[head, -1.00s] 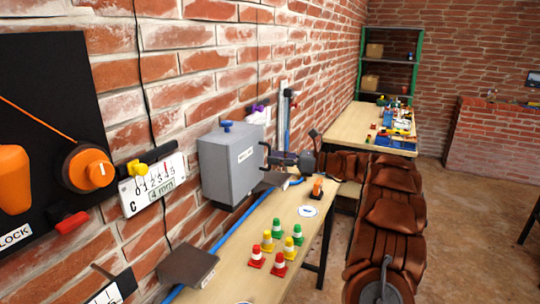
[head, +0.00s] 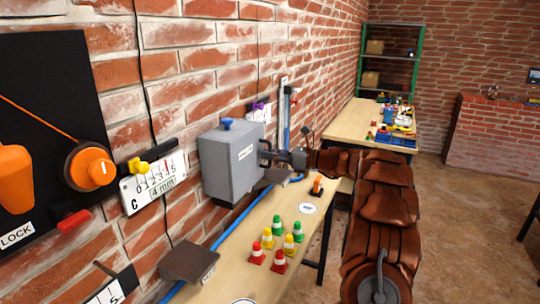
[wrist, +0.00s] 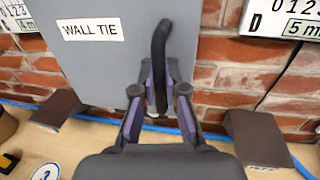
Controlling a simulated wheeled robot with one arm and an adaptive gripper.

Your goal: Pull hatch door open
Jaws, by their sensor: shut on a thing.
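The hatch door is the front face of a grey wall box (head: 217,172), with a white "WALL TIE" label on it. The door (wrist: 110,65) also shows in the wrist view and looks shut flush with the box. A dark curved handle (wrist: 157,55) stands out from the door, right of the label. My gripper (head: 265,153) is at the door's front in the head view. In the wrist view, its two purple-padded fingers (wrist: 157,95) are closed on the lower part of the handle, which partly hides it.
Below the box runs a narrow wooden bench (head: 262,225) with several small coloured cones (head: 277,225). A brown sloped block (head: 188,262) juts out at lower left, and another (wrist: 258,138) right of the gripper. A blue hose (head: 232,222) runs along the wall.

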